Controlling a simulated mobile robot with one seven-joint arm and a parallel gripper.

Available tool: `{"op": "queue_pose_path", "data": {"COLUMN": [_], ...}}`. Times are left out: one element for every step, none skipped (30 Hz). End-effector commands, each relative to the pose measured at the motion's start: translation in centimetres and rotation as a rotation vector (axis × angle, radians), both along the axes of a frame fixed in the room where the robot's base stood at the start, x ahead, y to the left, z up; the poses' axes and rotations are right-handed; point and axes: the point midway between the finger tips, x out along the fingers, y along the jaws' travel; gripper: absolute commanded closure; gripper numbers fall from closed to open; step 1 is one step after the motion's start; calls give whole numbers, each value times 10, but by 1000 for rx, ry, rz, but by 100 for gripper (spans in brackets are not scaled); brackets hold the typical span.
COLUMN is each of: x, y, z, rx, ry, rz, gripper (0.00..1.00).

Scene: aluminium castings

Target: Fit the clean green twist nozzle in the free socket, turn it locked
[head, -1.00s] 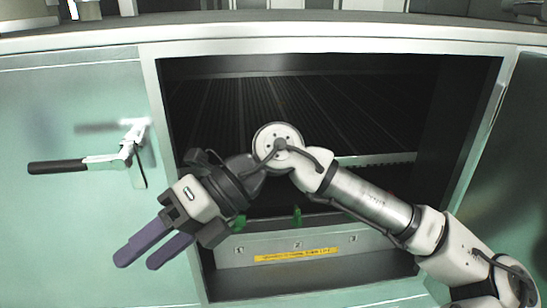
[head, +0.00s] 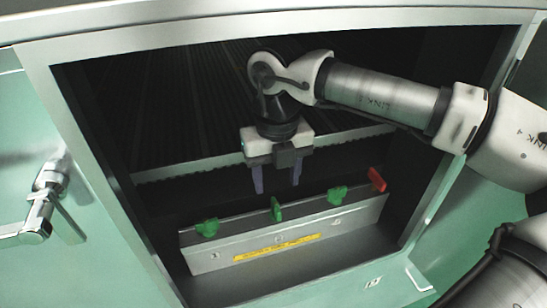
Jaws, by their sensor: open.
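Three green twist nozzles stand along the top of a grey metal rail: a left one (head: 207,229), a middle one (head: 277,210) and a right one (head: 338,195). The left and right ones show broad wings; the middle one looks narrow, as if turned edge-on. I cannot tell which is clean, and no free socket shows clearly. My gripper (head: 275,188) is open and empty, fingers pointing down, just above the middle nozzle in the picture. Whether it is directly over or behind the rail is unclear.
The rail (head: 215,262) has a yellow label (head: 276,248) on its front. A red piece (head: 377,179) sits at its right end. The cabinet opening's frame (head: 110,200) surrounds my arm; a dark ribbed bed lies behind. A door handle (head: 48,195) juts out at left.

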Motion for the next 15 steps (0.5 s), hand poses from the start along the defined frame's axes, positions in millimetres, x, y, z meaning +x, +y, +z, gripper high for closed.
{"op": "queue_pose_path", "data": {"x": [0,-1,-1,-1,-1,0,-1,-1,-1,0,0,0,0,0,0], "y": [0,0,0,1,1,1,1,1,1,1,1,1,1,1,1], "z": [-9,-15,-23,-29,-35,-42,-48,-53,-59,-63,-67,-72,-75,-77,-80], "rx": [2,2,2,3,4,3,4,3,4,3,4,3,3,3,3], "ry": [4,4,5,4,4,4,3,3,4,3,2,2,2,2,2], "rz": [1,2,3,4,3,2,2,3,5,4,4,3,3,3,3], "gripper": [48,48,48,48,48,48,48,48,48,48,48,48,48,48,48]}}
